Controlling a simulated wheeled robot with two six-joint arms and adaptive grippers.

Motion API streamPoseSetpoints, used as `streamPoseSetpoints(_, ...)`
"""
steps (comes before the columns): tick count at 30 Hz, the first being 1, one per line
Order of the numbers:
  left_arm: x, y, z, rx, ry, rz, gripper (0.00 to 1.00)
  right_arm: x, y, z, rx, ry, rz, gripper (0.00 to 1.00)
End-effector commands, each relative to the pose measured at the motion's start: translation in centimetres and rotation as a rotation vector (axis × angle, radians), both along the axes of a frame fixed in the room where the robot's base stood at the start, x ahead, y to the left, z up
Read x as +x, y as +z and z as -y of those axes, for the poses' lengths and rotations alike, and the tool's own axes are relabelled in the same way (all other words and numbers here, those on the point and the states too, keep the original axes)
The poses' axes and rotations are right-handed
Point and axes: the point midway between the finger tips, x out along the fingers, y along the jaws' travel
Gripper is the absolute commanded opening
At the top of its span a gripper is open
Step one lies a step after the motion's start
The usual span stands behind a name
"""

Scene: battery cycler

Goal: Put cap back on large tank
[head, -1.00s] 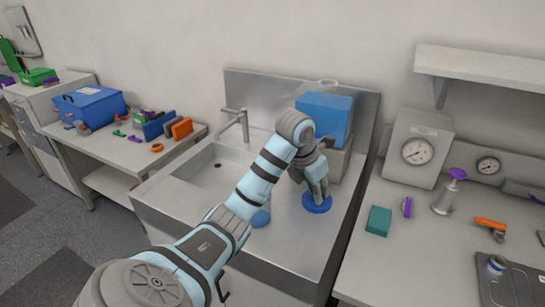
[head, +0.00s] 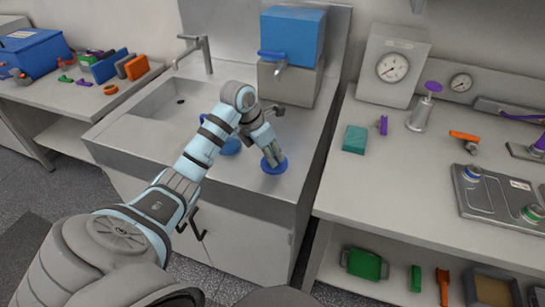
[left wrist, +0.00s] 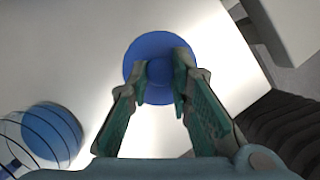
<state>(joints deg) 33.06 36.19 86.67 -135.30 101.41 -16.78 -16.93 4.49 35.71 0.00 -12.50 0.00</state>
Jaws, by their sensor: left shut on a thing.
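A round blue cap (head: 274,168) is at the steel drainboard's front right. In the left wrist view the cap (left wrist: 148,48) shows as a disc with a raised middle part. My left gripper (head: 270,155) points down and is shut on that raised part. I cannot tell whether the cap touches the steel. A large blue tank (head: 293,35) sits on a grey stand behind the gripper, with a small tap in front. Its top is near the upper frame edge, and no opening shows now. My right gripper is not in view.
A clear and blue round vessel (head: 230,147) stands left of the cap, partly behind my forearm; it also shows in the left wrist view (left wrist: 50,132). The sink basin (head: 170,105) and faucet (head: 194,48) are farther left. A bench with gauges (head: 395,68) stands right.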

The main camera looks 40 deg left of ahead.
Motion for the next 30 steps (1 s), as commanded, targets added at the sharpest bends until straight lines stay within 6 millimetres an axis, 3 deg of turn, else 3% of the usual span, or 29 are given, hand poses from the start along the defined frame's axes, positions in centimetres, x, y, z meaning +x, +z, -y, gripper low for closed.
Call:
streamPoseSetpoints(10, 0.1, -0.9, 0.1, 0.000, -0.001, 0.002, 0.00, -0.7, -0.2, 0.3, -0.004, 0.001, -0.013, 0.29)
streamPoseSetpoints(11, 0.1, -0.8, 0.1, 0.000, -0.001, 0.002, 0.24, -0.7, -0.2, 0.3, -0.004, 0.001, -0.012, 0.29)
streamPoseSetpoints(14, 0.1, -0.8, 0.1, 0.000, -0.001, 0.002, 0.40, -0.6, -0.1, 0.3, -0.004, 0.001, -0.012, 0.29)
streamPoseSetpoints(24, 0.0, -0.3, 0.0, 0.001, -0.001, 0.003, 0.40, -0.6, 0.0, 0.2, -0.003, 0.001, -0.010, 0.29)
streamPoseSetpoints(30, -1.3, 3.6, -0.8, 0.005, 0.000, 0.006, 0.40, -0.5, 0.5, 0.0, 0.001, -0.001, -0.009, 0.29)
